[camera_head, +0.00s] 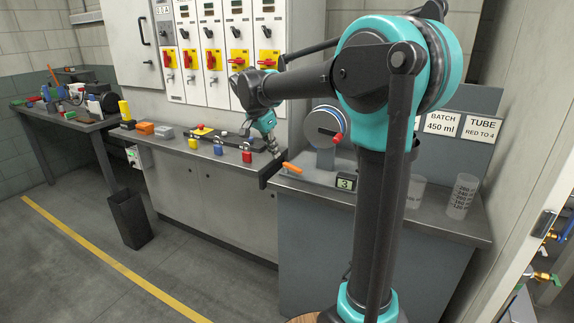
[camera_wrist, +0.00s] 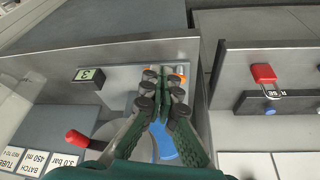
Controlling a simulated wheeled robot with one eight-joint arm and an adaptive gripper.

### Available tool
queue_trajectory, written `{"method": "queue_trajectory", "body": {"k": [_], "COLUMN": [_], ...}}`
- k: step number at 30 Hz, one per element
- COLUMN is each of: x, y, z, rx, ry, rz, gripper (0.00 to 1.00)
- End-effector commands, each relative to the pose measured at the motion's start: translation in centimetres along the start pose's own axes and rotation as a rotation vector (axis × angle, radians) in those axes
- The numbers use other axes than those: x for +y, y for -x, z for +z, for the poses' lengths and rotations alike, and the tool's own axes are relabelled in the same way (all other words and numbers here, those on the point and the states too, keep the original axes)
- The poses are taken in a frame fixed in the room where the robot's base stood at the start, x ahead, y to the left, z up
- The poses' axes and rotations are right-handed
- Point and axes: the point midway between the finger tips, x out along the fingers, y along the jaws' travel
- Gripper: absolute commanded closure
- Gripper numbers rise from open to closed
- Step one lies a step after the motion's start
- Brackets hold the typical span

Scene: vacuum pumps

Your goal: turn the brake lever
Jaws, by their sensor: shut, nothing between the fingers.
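An orange lever (camera_head: 292,168), apparently the brake lever, lies at the left end of the right bench, in front of the round drum (camera_head: 323,127). My gripper (camera_head: 275,152) points down just behind and left of it in the head view. In the wrist view my gripper (camera_wrist: 162,88) is shut and empty, with its fingertips close together. Orange patches of the lever (camera_wrist: 181,71) show at and beyond the fingertips, which cover most of it. I cannot tell whether they touch. A blue strip (camera_wrist: 164,147) shows between the finger linkages.
A red-handled crank (camera_head: 338,138) stands out from the drum; its handle also shows in the wrist view (camera_wrist: 76,138). A small display reading 3 (camera_head: 345,183) sits at the bench front. Clear measuring cups (camera_head: 462,195) stand right.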

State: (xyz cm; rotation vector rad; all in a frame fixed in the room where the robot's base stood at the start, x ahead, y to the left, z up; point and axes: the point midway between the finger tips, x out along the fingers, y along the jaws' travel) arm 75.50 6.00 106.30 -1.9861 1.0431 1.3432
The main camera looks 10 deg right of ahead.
Motion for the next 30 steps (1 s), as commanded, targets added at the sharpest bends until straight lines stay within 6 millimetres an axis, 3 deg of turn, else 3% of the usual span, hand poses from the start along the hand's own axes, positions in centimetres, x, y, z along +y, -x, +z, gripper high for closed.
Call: {"method": "queue_trajectory", "body": {"k": [5,18,24,30], "x": [0.0,0.1,0.1,0.1], "y": [-2.0,-10.2,-11.0,-11.3], "z": [0.0,-0.3,-2.8,-3.7], "rx": [0.000,-0.001,-0.001,-0.001], "ry": [-0.002,-0.003,-0.001,0.000], "rz": [0.001,0.001,0.000,0.000], "gripper": [1.00,1.00,1.00,1.00]}}
